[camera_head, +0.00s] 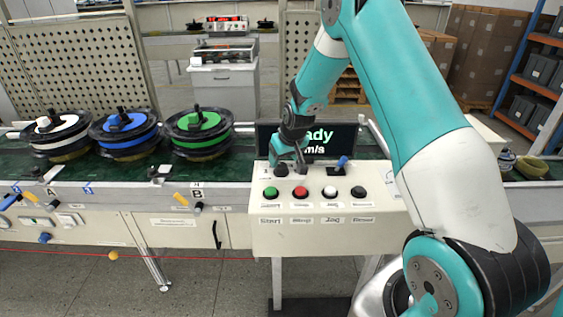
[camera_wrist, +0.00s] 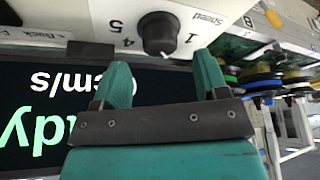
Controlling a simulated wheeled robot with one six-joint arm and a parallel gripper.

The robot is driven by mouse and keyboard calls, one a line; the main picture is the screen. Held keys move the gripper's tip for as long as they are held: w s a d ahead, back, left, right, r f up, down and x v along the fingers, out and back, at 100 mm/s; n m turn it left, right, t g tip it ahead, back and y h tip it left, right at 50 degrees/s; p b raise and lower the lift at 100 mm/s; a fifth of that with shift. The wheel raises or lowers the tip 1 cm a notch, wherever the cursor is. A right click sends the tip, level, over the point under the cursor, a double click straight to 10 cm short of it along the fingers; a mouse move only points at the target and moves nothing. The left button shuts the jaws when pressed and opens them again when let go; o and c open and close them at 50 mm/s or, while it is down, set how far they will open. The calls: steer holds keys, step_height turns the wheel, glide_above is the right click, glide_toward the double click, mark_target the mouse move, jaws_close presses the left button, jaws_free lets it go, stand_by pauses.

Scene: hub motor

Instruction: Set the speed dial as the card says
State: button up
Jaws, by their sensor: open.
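The speed dial (camera_wrist: 160,33) is a dark round knob on the pale control panel, with the word Speed and digits including 1, 4 and 5 around it in the wrist view. Its exact setting is hard to read. In the head view the dial (camera_head: 281,170) sits on the control box, partly behind my gripper (camera_head: 290,160). In the wrist view my gripper (camera_wrist: 163,75) is open and empty, with the dial apart from and beyond its two teal fingertips. I cannot pick out a readable card.
A dark display (camera_head: 335,137) behind the panel reads "...ady" and "...m/s", partly hidden by my arm. Green, red, white and black buttons (camera_head: 315,193) line the box front. A blue-tipped lever (camera_head: 342,162) stands to the right. Several reels (camera_head: 201,134) sit on the conveyor at left.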

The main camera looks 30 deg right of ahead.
mark_target(282, 165)
steer(key=shift+p+x, duration=0.35)
steer(key=shift+x, duration=1.85)
steer(key=shift+c, duration=0.4)
steer(key=c, duration=0.8)
steer(key=shift+c, duration=0.2)
